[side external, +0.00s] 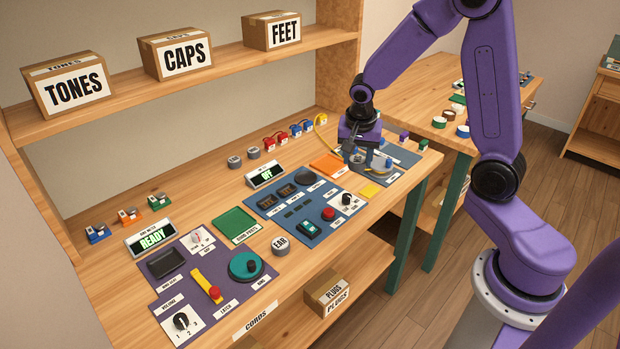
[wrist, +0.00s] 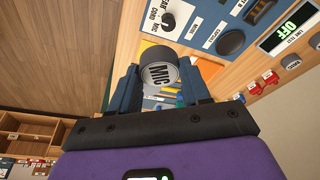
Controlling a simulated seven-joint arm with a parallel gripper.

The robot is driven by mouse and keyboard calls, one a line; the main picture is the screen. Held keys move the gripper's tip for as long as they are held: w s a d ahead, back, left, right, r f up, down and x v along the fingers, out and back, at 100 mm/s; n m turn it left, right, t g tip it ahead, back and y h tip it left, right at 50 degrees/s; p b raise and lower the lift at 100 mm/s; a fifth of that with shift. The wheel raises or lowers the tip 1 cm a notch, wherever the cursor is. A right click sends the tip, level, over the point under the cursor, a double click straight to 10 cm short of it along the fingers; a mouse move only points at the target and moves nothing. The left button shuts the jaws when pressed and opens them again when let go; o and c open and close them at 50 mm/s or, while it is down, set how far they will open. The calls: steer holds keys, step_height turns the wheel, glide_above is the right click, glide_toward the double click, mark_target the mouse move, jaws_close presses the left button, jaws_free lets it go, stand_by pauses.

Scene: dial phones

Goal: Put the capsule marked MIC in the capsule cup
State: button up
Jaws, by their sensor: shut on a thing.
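The capsule marked MIC (wrist: 160,73) is a short dark grey cylinder with a pale face and black letters. It sits between the two blue fingers of my gripper (wrist: 160,88) in the wrist view, held with its lettered face toward the camera. In the side view my gripper (side external: 350,152) is over the far right part of the bench; the capsule is hard to make out there. A dark round recess, apparently the capsule cup (wrist: 231,43), is in the blue panel, right of the held capsule in the wrist view. It also shows in the side view (side external: 305,177); its label is too small to read surely.
A display reading OFF (side external: 265,176) stands behind the blue panel. An orange pad (side external: 327,165) lies between the panel and my gripper. Grey round capsules (side external: 234,162) and several coloured blocks (side external: 295,131) line the back. A capsule marked EAR (side external: 282,245) lies at the front.

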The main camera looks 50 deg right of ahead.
steer(key=w+f+n, duration=0.1)
steer(key=w+f, duration=0.2)
steer(key=w, duration=0.2)
steer(key=w+f, duration=0.2)
steer(key=w, duration=0.4)
steer(key=w+f+n, duration=0.1)
steer(key=w+f, duration=0.2)
steer(key=w, duration=0.3)
steer(key=shift+w+d+f+n+t, duration=0.1)
steer(key=shift+w+f+n+t, duration=0.15)
steer(key=shift+f+n+t, duration=0.05)
steer(key=shift+w+f, duration=0.25)
steer(key=shift+f, duration=0.05)
steer(key=shift+a+x, duration=0.2)
steer(key=shift+x, duration=0.65)
steer(key=shift+a+x, duration=0.2)
steer(key=shift+x, duration=0.65)
steer(key=shift+s+f, duration=0.1)
steer(key=shift+f, duration=0.3)
steer(key=o, duration=1.1)
steer(key=shift+c, duration=0.2)
steer(key=shift+r, duration=0.1)
